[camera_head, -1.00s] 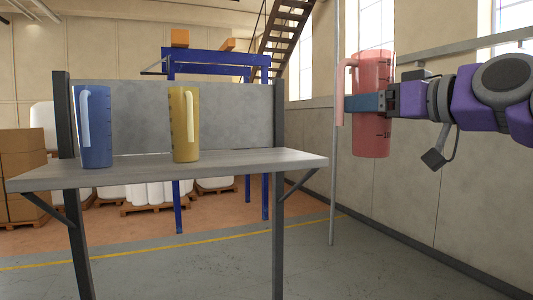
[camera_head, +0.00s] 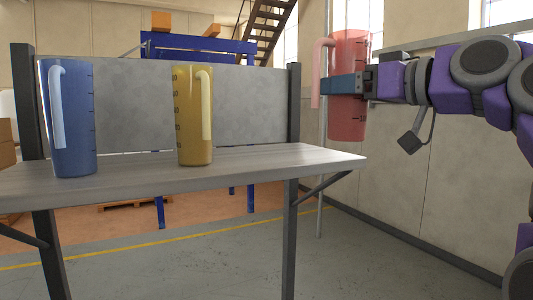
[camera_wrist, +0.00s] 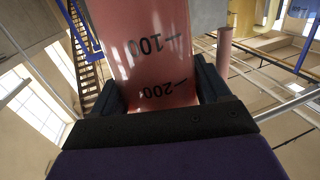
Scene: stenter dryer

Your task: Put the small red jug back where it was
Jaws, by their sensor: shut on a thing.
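The red jug (camera_head: 348,112) is upright in the head view, held in the air to the right of the table. My gripper (camera_head: 346,85) is shut on its body, with the jug's pink handle on the left. In the wrist view the red jug (camera_wrist: 158,60) fills the space between the two fingers of my gripper (camera_wrist: 160,85), and its printed marks show. A blue jug (camera_head: 75,120) stands at the left of the grey table (camera_head: 270,160). A yellow jug (camera_head: 188,115) stands on the table nearer the middle.
The table's right part, between the yellow jug and the right edge, is bare. A grey back panel (camera_head: 120,105) with dark posts stands behind the tabletop. A thin pole (camera_head: 322,190) rises from the floor beyond the table's right end.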

